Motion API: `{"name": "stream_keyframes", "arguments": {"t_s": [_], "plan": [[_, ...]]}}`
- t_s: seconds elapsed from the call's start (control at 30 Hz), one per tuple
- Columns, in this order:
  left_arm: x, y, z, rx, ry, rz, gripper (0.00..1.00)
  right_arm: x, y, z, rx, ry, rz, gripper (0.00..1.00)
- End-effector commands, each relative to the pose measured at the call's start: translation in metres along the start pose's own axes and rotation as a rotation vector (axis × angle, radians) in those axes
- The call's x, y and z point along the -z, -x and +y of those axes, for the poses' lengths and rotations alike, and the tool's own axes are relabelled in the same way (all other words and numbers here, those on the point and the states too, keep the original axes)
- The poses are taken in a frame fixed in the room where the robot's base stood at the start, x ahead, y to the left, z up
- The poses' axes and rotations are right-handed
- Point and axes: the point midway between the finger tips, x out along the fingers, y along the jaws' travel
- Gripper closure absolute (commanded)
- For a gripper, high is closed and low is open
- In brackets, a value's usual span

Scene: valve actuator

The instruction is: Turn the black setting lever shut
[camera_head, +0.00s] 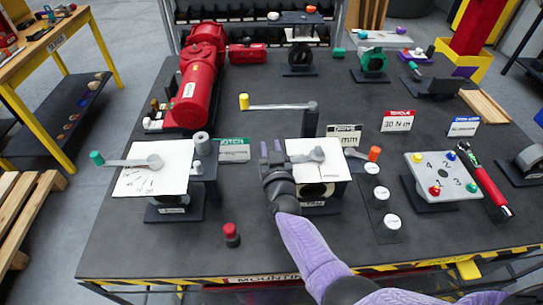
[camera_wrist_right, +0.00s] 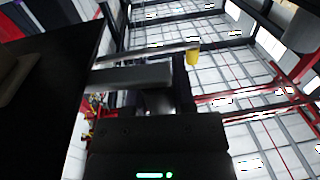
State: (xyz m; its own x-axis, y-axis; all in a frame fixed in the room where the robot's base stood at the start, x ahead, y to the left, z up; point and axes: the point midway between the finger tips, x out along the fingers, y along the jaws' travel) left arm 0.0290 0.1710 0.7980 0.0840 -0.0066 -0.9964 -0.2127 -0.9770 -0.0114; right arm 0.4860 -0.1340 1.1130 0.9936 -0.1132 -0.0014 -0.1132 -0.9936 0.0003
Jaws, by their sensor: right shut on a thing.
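My right gripper (camera_head: 272,150) comes up from the bottom on a purple arm and stands at the left edge of the middle station's white plate (camera_head: 330,172). A grey lever (camera_head: 300,157) on this plate runs left from its round pivot to my fingers. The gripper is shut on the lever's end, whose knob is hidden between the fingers. In the right wrist view the gripper body is dark and the hold is hard to make out. My left gripper is in neither view.
A lever with a yellow knob (camera_head: 243,101) reaches across behind my gripper. A green-knobbed lever (camera_head: 97,157) is on the left station. An orange knob (camera_head: 375,154) and several round white-topped pieces (camera_head: 372,169) stand close right. A red-topped piece (camera_head: 231,234) stands front left.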

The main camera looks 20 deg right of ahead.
Motion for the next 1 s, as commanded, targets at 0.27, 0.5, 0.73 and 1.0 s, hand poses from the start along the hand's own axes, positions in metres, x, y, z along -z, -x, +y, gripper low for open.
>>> {"name": "stream_keyframes", "arguments": {"t_s": [0.27,0.5,0.73,1.0], "plan": [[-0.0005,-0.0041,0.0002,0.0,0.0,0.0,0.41,0.0005,-0.0081,0.0054,-0.007,0.005,0.004,1.0],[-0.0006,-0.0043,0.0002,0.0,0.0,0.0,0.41,0.0011,-0.0094,0.0069,-0.01,0.005,0.004,1.0],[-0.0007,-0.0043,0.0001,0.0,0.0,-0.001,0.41,0.0012,-0.0094,0.0077,-0.011,0.005,0.005,1.0],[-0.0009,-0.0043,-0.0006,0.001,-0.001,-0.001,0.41,0.0009,-0.0091,0.0058,-0.007,0.003,0.004,0.33]]}}
